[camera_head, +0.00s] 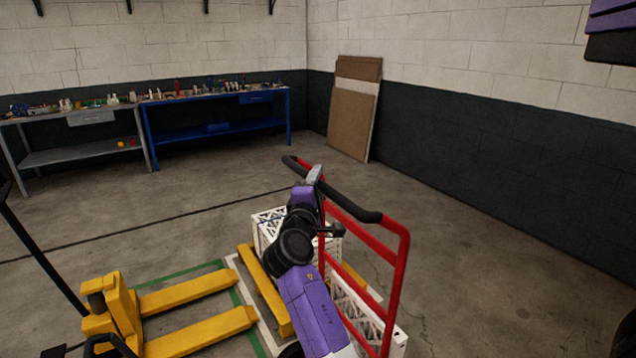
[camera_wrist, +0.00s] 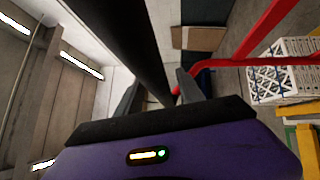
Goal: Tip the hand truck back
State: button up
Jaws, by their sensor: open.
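The hand truck (camera_head: 398,270) has a red tube frame with black grips on its top bar, and stands at the centre right of the head view. Its red frame also shows in the wrist view (camera_wrist: 262,30). My gripper (camera_head: 315,174) is at the top bar, beside the black grip (camera_head: 345,203). In the wrist view my gripper (camera_wrist: 158,92) is open, and the black grip (camera_wrist: 135,45) runs between the two fingers as seen from there. I cannot tell whether either finger touches it. White lattice-sided filter boxes (camera_head: 268,226) are low by the truck, partly hidden by my purple arm.
A yellow pallet jack (camera_head: 122,302) stands at the lower left, with yellow forks toward the truck. Workbenches (camera_head: 215,128) line the back wall. Brown boards (camera_head: 350,125) lean near the corner. Floor to the right of the truck is mostly clear.

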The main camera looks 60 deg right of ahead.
jog(key=shift+c, duration=0.5)
grip_shut()
jog(key=shift+w+a+f, duration=0.1)
jog(key=shift+f, duration=0.05)
dwell(0.7)
